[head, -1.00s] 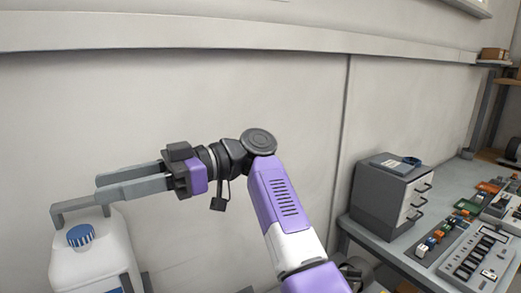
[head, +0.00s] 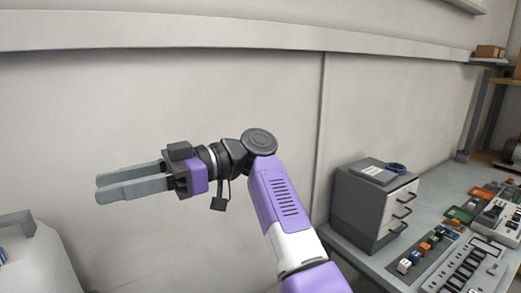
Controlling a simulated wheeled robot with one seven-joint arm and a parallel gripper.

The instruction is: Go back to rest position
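My gripper (head: 98,188) is in the left half of the head view, level and pointing left, in front of the bare wall. Its two grey fingers lie side by side with a narrow gap between them, and nothing is held there. My purple and white arm comes up from the bottom edge and bends at a dark round joint.
A white jug (head: 35,262) with a grey handle stands at the lower left, cut by the frame, below and apart from my gripper. At right, a grey drawer cabinet (head: 362,212) stands on a workbench (head: 440,190) with terminal blocks and panels. A shelf holds a box (head: 489,51).

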